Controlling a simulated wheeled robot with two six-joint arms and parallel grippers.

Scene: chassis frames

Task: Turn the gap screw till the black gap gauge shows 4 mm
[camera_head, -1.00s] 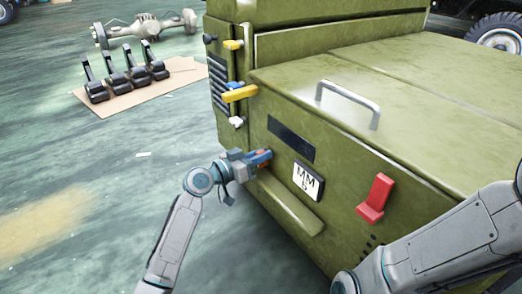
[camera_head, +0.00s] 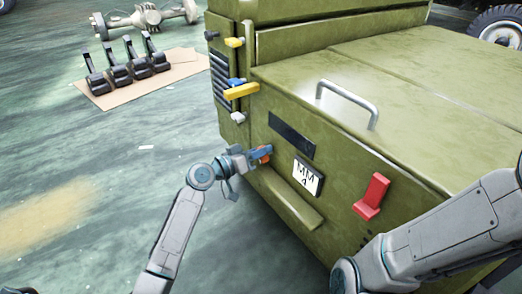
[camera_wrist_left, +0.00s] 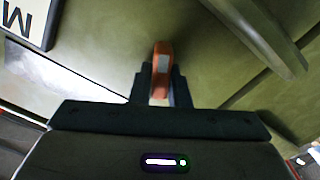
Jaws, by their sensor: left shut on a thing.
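The gap gauge (camera_head: 307,178) is a white plate with dark edges on the green chassis front. It reads "MM" over a small, tilted digit that looks like a 4. The gap screw (camera_head: 264,153) is an orange piece left of the gauge, partly covered by my gripper. My left gripper (camera_head: 258,155) is shut on it. In the left wrist view the orange screw (camera_wrist_left: 161,70) stands between the two dark fingers, and a corner of the gauge (camera_wrist_left: 28,20) shows at the upper left. My right arm comes in at the lower right; its gripper is out of view.
A black strip (camera_head: 291,135) lies above the gauge and a green ledge (camera_head: 290,198) below it. A red lever (camera_head: 371,196) is to the right. A yellow handle (camera_head: 241,91) and a silver bar (camera_head: 348,103) are higher up.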

